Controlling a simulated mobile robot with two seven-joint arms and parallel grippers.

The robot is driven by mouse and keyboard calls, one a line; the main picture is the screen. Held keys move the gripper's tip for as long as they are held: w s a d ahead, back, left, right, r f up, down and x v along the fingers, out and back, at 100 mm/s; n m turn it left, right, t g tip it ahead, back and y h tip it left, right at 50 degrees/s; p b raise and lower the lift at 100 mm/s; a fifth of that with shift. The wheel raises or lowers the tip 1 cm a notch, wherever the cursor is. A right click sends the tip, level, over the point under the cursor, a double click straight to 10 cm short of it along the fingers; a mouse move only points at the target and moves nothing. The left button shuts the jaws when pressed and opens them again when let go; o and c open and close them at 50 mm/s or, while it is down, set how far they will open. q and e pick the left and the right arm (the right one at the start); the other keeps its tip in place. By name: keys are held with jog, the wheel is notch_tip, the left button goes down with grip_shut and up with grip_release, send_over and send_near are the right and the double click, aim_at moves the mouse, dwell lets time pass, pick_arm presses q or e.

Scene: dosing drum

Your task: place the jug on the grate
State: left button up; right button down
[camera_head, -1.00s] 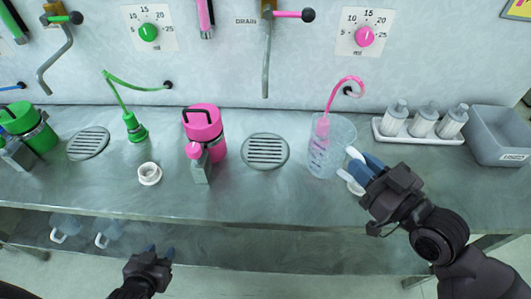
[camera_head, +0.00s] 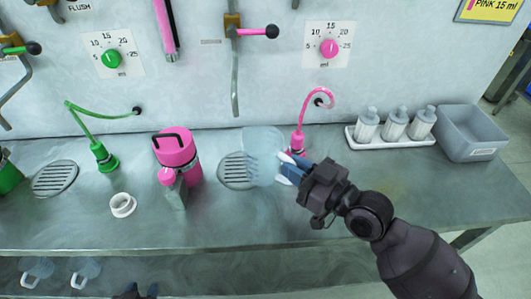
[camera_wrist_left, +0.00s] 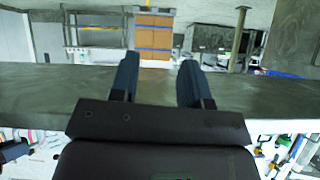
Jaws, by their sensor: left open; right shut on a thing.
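The clear jug (camera_head: 262,140) is in the head view, held by my right gripper (camera_head: 290,168), which is shut on its handle side. The jug overlaps the right edge of the round slotted grate (camera_head: 232,171); whether its base touches the counter or hangs above it I cannot tell. My left gripper (camera_head: 136,292) barely shows at the bottom edge of the head view. In the left wrist view its two fingers (camera_wrist_left: 157,82) are apart with nothing between them.
A pink canister (camera_head: 176,150) stands left of the grate, and a pink hose nozzle (camera_head: 297,141) right of the jug. A drain pipe (camera_head: 235,80) hangs behind. A white ring (camera_head: 123,205), a bottle tray (camera_head: 390,140) and a grey bin (camera_head: 470,135) are also on the counter.

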aim_at(278, 158)
jog(key=x, duration=0.4)
jog(key=shift+w+a, duration=0.2)
jog(key=shift+a, duration=0.05)
jog(key=x, duration=0.2)
jog(key=shift+w+a, duration=0.3)
jog(key=shift+w+a+f, duration=0.15)
jog(key=shift+f, duration=0.65)
jog(key=shift+f, duration=0.15)
